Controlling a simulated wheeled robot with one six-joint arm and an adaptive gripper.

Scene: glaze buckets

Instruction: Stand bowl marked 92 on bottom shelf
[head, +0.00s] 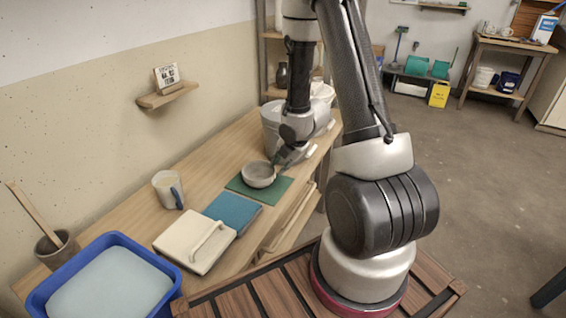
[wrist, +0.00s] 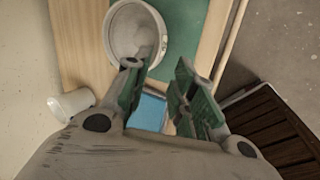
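My gripper (head: 282,160) is just above and behind the bowl's right side. Its fingers (wrist: 158,72) are apart with nothing held; whether one touches the rim I cannot tell. A shelf unit (head: 272,35) stands behind the bench, its lower part hidden by buckets and my arm. I cannot tell which shelf is the bottom one.
Large pale buckets (head: 270,122) stand just behind the mat. A cup (head: 168,188), a blue book-like slab (head: 232,212), a white handled board (head: 190,240) and a blue tub (head: 62,273) line the bench nearer me.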

